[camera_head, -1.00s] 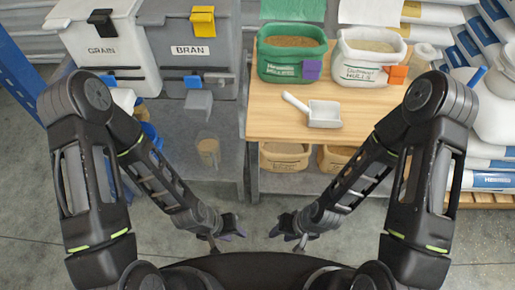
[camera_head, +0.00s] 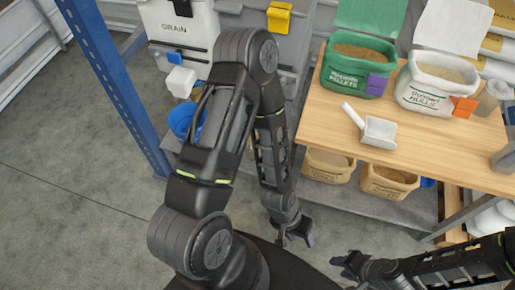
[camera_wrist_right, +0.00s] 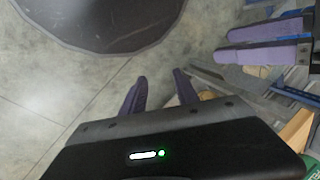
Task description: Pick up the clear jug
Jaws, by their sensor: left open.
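A clear container with tan contents stands low, largely hidden behind my left arm in the head view; only a tan sliver (camera_head: 250,146) shows beside the arm. A pale see-through vessel (camera_head: 490,98) stands at the right of the wooden bench; I cannot tell whether it is a jug. My left gripper (camera_head: 298,239) is open and empty in front of the bench, apart from both. It also shows in the right wrist view (camera_wrist_right: 265,42). My right gripper (camera_head: 345,264) is open and empty over the floor; its two purple fingers stand apart in the wrist view (camera_wrist_right: 160,80).
The wooden bench (camera_head: 420,165) carries a green pellets bin (camera_head: 350,75), a white hulls bin (camera_head: 430,95) and a white scoop (camera_head: 378,132). Tan bins (camera_head: 330,168) sit below. A grain bin (camera_head: 180,30) and blue post (camera_head: 115,85) stand left. Open floor (camera_head: 80,180) lies left.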

